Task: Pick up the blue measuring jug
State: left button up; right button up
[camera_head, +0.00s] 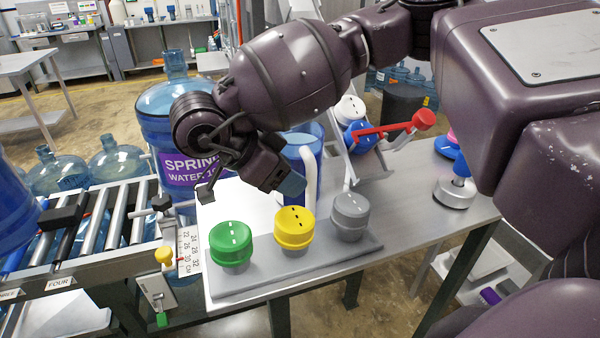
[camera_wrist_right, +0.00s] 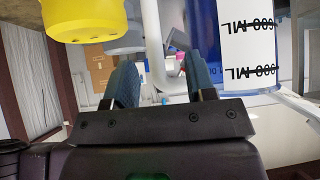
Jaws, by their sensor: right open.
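The blue measuring jug (camera_head: 304,138) stands on the grey bench, behind the yellow-lidded container and partly hidden by my right arm. Its white handle (camera_head: 309,178) faces the front. In the right wrist view the jug (camera_wrist_right: 204,30) is at the upper right, with a white millilitre scale on it. My right gripper (camera_head: 288,184) is open beside the jug, at its handle side. In the wrist view the white handle (camera_wrist_right: 152,40) shows in the gap between the two fingers (camera_wrist_right: 160,80); I cannot tell whether they touch it. My left gripper is out of view.
Green (camera_head: 231,244), yellow (camera_head: 294,228) and grey (camera_head: 350,215) lidded containers stand in a row on a grey tray (camera_head: 290,268) in front. A roller conveyor (camera_head: 100,225) with large water bottles is at the left. A red-handled item (camera_head: 400,127) stands behind.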

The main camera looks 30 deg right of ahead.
aim_at(301, 172)
jog(key=x, duration=0.5)
jog(key=shift+s+d+r, duration=0.15)
jog(key=shift+s, duration=0.25)
jog(key=shift+c, duration=0.3)
grip_shut()
dwell(0.8)
